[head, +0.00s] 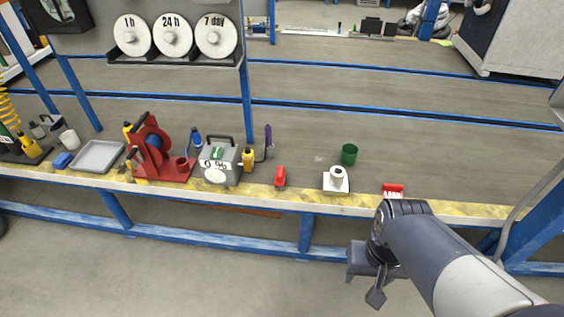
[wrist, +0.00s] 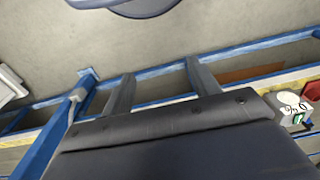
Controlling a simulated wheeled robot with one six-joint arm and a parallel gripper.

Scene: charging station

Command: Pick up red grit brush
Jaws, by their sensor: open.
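Two small red things lie on the bench, and I cannot tell for certain which is the red grit brush. One is a red block with white marks (head: 393,190) at the front edge, just above my arm. The other is an upright-looking red piece (head: 280,177) left of the white square base. My gripper (head: 372,288) hangs below and in front of the bench edge, apart from both. In the wrist view, my gripper (wrist: 162,84) shows two separated fingers with nothing between them. Neither small red thing is clear there.
The bench has a yellow front edge (head: 240,188) and blue rails. A white square base (head: 336,185) and green cup (head: 349,154) stand between the red pieces. A grey box (head: 219,160), red machine (head: 160,155) and grey tray (head: 97,156) are farther left. A blue post (head: 545,220) is right.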

